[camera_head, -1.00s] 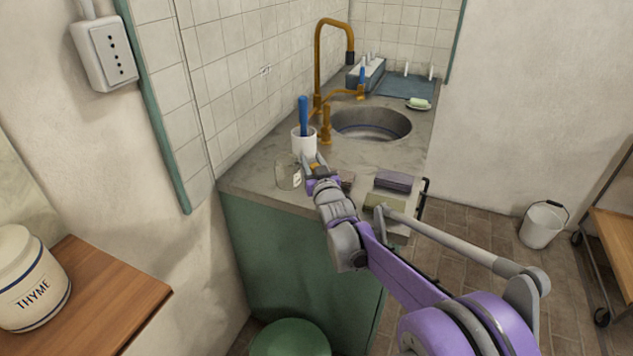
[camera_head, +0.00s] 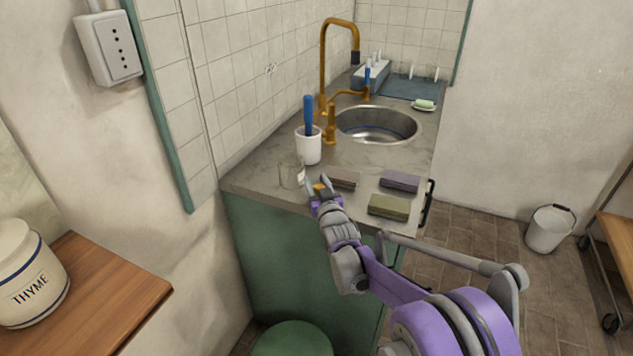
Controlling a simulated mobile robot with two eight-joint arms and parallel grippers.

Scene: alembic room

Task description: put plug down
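My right gripper (camera_head: 318,184) is over the near edge of the grey counter, between a clear glass jar and a brown block. A small orange-brown piece, which looks like the plug (camera_head: 320,188), sits between its fingers. The fingers appear closed on it; the arm hides its lower side, and I cannot tell whether it touches the counter. The round steel sink (camera_head: 377,124) with its brass tap (camera_head: 324,65) lies farther back on the counter. My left gripper is not in view.
The glass jar (camera_head: 290,174) stands close left of the gripper; a white cup (camera_head: 308,148) with a blue-handled tool is behind. Brown (camera_head: 344,177), purple (camera_head: 400,181) and green (camera_head: 389,207) blocks lie to the right. Bare counter (camera_head: 352,157) lies before the sink.

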